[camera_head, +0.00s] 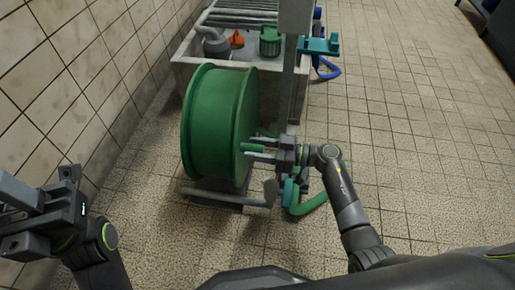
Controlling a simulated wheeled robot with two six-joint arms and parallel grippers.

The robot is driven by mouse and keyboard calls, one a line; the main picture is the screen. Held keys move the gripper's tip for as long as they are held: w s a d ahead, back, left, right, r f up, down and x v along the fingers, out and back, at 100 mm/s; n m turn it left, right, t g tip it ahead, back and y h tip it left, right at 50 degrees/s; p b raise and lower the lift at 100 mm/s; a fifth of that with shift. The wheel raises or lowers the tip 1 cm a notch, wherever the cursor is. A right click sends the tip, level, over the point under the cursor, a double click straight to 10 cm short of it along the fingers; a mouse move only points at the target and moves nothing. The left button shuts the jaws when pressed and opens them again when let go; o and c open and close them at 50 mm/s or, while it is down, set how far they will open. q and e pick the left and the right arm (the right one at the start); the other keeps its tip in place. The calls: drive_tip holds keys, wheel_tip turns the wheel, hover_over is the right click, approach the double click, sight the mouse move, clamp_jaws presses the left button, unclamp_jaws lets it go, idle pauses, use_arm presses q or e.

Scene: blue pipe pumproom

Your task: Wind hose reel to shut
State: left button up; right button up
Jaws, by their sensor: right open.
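A green hose reel (218,125) stands upright in the middle of the camera_head view, on a low base by a grey post (288,95). A short length of green hose (309,203) curves out at the lower right of the reel. My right gripper (255,151) is open beside the reel's right face, its fingers pointing left. A short green rod shows at its fingertips; I cannot tell whether the fingers touch it. A grey bar with an upright end piece (271,192) lies below this gripper. My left gripper (38,208) is at the lower left, far from the reel; its jaw opening is unclear.
A stone trough (201,76) behind the reel holds a grey watering can (215,45), an orange item (236,39) and a green container (270,43). A tiled wall (85,75) closes the left side. The tiled floor (420,130) on the right is clear.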

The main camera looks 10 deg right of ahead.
drive_tip(key=shift+c, duration=0.5)
clamp_jaws()
drive_tip(key=shift+s+f, duration=0.1)
drive_tip(key=shift+f, duration=0.05)
